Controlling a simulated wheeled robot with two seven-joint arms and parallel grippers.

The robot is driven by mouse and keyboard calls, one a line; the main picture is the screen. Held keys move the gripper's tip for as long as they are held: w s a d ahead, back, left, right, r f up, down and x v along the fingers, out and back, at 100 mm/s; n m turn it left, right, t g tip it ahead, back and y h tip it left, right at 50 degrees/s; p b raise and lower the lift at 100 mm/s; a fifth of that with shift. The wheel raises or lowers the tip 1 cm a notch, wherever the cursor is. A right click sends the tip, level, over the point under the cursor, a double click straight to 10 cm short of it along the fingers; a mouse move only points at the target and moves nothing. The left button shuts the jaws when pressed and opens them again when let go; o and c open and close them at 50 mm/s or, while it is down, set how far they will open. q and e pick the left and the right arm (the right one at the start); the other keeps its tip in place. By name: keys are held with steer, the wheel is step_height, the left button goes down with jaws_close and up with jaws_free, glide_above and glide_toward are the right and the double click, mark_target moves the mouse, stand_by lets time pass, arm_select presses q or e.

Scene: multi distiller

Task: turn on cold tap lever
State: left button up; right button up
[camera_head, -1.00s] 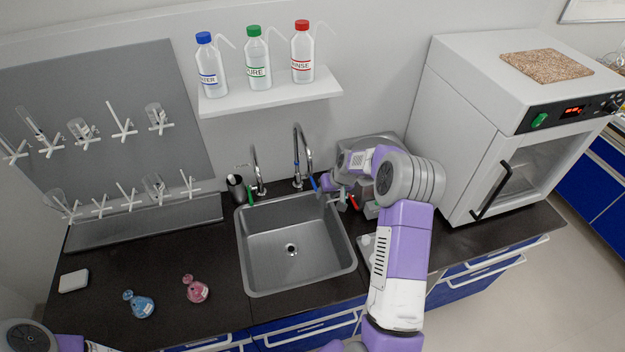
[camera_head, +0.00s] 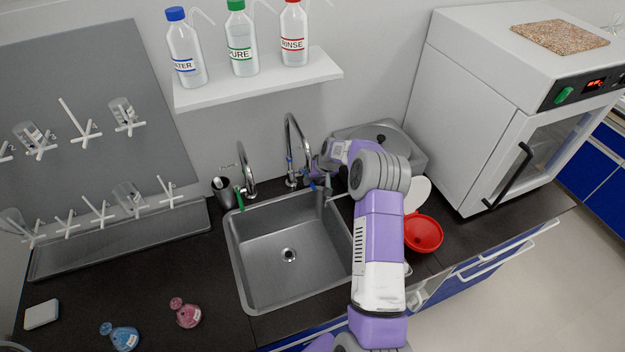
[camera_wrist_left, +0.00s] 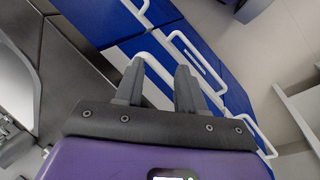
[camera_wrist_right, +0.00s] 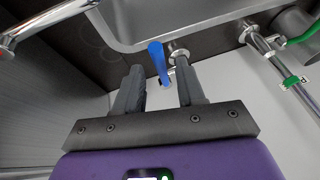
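The tall curved tap (camera_head: 291,150) stands behind the sink (camera_head: 262,215). The blue cold lever (camera_wrist_right: 157,58) shows in the right wrist view, just ahead of and roughly between my fingertips. My right gripper (camera_wrist_right: 160,78) is open, with nothing visibly held. In the head view my right gripper (camera_head: 322,178) is beside the tap at the sink's back right corner, partly hidden by its own wrist; I cannot tell there whether it touches the lever. My left gripper (camera_wrist_left: 160,72) is open and empty over the blue drawer fronts. No water shows from the tap.
A second, shorter tap (camera_head: 246,165) with a green lever (camera_head: 239,197) stands to the left, near a dark cup (camera_head: 223,190). A red bowl (camera_head: 423,232) lies right of the sink. A shelf (camera_head: 255,85) with wash bottles hangs above. An oven (camera_head: 490,120) stands at right.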

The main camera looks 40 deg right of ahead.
steer(key=shift+w+f, duration=0.3)
steer(key=shift+f, duration=0.25)
jaws_close()
